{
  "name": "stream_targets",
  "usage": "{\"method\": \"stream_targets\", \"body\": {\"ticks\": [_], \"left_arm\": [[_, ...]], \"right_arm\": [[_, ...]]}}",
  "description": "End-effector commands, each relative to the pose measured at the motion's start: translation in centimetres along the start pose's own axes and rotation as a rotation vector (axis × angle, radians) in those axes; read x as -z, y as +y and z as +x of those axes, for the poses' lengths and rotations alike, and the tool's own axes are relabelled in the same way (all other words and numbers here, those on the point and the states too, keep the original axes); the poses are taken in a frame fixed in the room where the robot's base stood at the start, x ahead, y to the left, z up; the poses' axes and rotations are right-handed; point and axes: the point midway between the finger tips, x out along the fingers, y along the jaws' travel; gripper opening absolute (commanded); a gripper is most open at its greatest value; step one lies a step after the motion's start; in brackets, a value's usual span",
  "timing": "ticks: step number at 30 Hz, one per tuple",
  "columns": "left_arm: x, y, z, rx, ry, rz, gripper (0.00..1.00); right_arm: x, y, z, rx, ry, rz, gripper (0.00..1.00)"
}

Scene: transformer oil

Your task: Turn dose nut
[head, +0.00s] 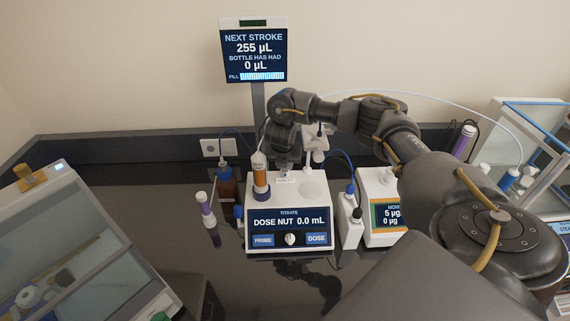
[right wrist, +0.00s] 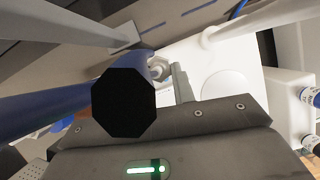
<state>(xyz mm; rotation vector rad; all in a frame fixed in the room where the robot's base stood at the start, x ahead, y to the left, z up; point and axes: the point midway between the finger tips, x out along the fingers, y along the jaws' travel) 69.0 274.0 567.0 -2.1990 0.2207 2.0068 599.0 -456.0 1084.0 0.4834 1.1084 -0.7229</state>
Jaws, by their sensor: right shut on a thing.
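The white titrator (head: 289,205) stands on the dark bench. Its screen reads DOSE NUT 0.0 mL, with a round white knob (head: 290,239) between the PRIME and DOSE buttons. My right gripper (head: 286,169) reaches down from behind and above onto the titrator's top, near a small label. In the right wrist view, a grey finger stands beside a small metallic piece, apparently the dose nut (right wrist: 160,68). The gripper is shut on it. A blue cylinder with a black end (right wrist: 124,103) hides part of the grip. My left gripper is not in view.
An amber-filled syringe (head: 261,173) stands on the titrator's left side, close to my gripper. A brown bottle (head: 227,184) and purple-labelled vial (head: 206,209) are to the left. A moisture meter (head: 380,205) stands right. The display (head: 254,52) reads NEXT STROKE 255 µL.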

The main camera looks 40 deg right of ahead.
Motion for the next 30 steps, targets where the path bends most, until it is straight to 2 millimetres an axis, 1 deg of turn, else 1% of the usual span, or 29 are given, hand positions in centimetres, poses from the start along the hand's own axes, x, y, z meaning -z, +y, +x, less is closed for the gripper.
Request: {"method": "stream_targets", "body": {"ticks": [18, 24, 30], "left_arm": [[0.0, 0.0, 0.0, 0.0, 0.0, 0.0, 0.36], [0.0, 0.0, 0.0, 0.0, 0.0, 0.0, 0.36], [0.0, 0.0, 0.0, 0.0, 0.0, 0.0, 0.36]], "right_arm": [[-0.4, 0.9, 0.0, 0.216, -0.005, 0.526, 0.03], [-0.5, 1.1, 0.0, 0.271, -0.004, 0.662, 0.03], [-0.6, 1.2, 0.1, 0.309, -0.003, 0.755, 0.03]]}}
